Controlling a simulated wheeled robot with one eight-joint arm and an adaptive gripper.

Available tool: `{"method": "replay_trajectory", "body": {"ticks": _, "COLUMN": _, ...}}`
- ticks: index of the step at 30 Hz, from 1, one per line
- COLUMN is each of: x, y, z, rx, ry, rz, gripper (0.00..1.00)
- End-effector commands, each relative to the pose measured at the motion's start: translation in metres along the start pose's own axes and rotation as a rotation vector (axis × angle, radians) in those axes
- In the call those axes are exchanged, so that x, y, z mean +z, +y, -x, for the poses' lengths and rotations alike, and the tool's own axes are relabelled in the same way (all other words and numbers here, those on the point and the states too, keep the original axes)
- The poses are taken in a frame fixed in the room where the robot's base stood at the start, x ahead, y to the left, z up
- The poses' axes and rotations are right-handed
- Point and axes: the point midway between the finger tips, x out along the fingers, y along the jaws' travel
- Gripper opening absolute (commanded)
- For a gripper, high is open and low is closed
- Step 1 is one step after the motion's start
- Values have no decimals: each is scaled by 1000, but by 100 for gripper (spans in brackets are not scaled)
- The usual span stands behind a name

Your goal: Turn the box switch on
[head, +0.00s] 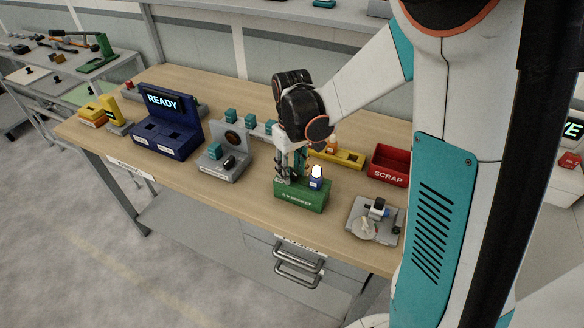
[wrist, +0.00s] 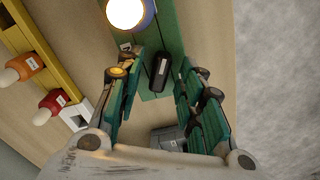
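The green box (head: 302,197) stands near the front edge of the bench; its green top (wrist: 175,35) runs up the wrist view. A lamp on it glows warm white in the head view (head: 317,172) and the wrist view (wrist: 125,12). A black switch lever (wrist: 159,72) with a small pale label sits on the green top. My gripper (wrist: 157,75) is open, with its green fingers apart on either side of the lever and a visible gap on the right. In the head view my gripper (head: 287,180) is over the box's left end and hides the switch.
A yellow holder (head: 345,158) with coloured pegs is behind the box, and a red SCRAP bin (head: 390,165) is at right. A grey fixture (head: 374,222) stands right of the box. A grey device (head: 224,163) and the blue READY station (head: 166,130) are left.

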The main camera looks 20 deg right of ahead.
Motion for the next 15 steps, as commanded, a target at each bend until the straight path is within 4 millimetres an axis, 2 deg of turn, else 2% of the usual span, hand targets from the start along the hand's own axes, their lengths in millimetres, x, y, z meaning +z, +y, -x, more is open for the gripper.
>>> {"method": "replay_trajectory", "body": {"ticks": 5, "x": 0, "y": 0, "z": 16, "rx": 0, "ry": 0, "rz": 0, "gripper": 35}}
{"method": "replay_trajectory", "body": {"ticks": 15, "x": 0, "y": 0, "z": 82, "rx": 0, "ry": 0, "rz": 0, "gripper": 35}}
